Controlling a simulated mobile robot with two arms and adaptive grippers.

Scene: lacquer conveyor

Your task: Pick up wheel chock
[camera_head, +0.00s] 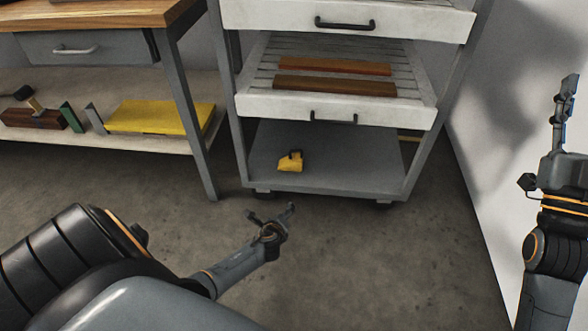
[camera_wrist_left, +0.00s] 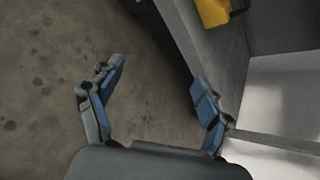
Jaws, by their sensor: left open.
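The wheel chock (camera_head: 290,162) is a small yellow block with a dark handle. It sits on the grey bottom shelf (camera_head: 345,165) of the rack, left of the middle. In the left wrist view the yellow chock (camera_wrist_left: 212,12) is at the top edge, partly cut off. My left gripper (camera_head: 272,212) is open and empty, in front of the rack and short of the shelf. Its two fingers (camera_wrist_left: 152,90) show apart in the wrist view, with floor between them. My right gripper (camera_head: 566,100) is raised at the right edge, beside the white wall; its fingers look edge-on.
Above the chock, a slatted white drawer (camera_head: 375,114) holds two wooden strips (camera_head: 335,86). A workbench (camera_head: 100,15) stands left, its lower shelf holding a yellow case (camera_head: 160,117) and tools. A white wall (camera_head: 490,130) bounds the right. The floor (camera_head: 390,255) in front is clear.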

